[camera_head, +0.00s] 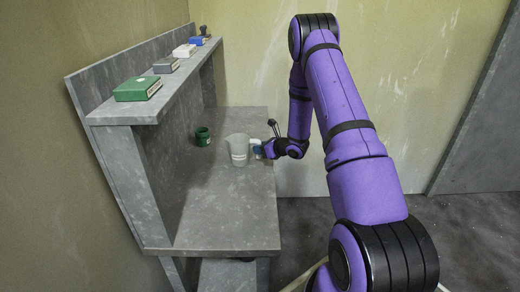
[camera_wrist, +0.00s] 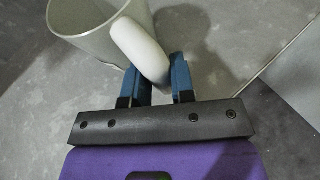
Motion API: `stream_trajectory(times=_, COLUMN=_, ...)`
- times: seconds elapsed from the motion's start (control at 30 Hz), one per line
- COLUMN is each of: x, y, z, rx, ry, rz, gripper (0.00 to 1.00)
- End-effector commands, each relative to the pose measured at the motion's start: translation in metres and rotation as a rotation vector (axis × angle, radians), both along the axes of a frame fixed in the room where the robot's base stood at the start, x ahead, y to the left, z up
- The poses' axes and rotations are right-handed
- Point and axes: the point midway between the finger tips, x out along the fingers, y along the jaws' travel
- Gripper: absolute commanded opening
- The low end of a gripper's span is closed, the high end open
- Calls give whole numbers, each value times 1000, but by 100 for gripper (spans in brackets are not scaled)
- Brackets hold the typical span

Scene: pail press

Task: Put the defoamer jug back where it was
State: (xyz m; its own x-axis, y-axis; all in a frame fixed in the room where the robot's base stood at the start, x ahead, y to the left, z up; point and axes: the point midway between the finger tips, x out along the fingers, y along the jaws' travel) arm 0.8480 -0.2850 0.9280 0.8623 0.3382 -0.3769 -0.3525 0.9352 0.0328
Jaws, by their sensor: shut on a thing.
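A pale grey jug (camera_head: 238,150) with a handle stands upright at the grey bench top, near its right edge. My gripper (camera_head: 260,149) reaches it from the right, at the handle side. In the wrist view, the blue fingers of my gripper (camera_wrist: 157,78) are on either side of the jug's white handle (camera_wrist: 139,48), shut on it. The jug's body (camera_wrist: 90,28) shows at the top left of that view, cut off by the frame. No label can be read on the jug. Whether its base touches the bench is hard to tell.
A small dark green pot (camera_head: 203,137) stands left of the jug on the bench (camera_head: 215,215). A raised shelf (camera_head: 125,112) along the left holds a green box (camera_head: 138,89), a grey box (camera_head: 166,65), a blue-and-white box (camera_head: 184,50) and smaller items. The bench's front part is clear.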

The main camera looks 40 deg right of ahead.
Motion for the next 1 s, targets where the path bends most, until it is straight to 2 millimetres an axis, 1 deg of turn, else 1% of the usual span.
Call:
stream_trajectory(times=0.2, x=0, y=0, z=-3, rx=1, ry=0, rz=0, gripper=0)
stream_trajectory(times=0.23, x=0, y=0, z=-3, rx=0, ry=0, rz=0, gripper=28)
stream_trajectory(times=0.27, x=0, y=0, z=-2, rx=0, ry=0, rz=0, gripper=35)
stream_trajectory(times=0.3, x=0, y=0, z=-2, rx=0, ry=0, rz=0, gripper=44)
stream_trajectory(times=0.33, x=0, y=0, z=-2, rx=0, ry=0, rz=0, gripper=49)
stream_trajectory(times=0.67, x=0, y=0, z=0, rx=0, ry=0, rz=0, gripper=49)
stream_trajectory(times=0.83, x=-17, y=-7, z=8, rx=0, ry=0, rz=-1, gripper=49)
stream_trajectory(times=1.0, x=-47, y=-19, z=21, rx=1, ry=0, rz=-4, gripper=49)
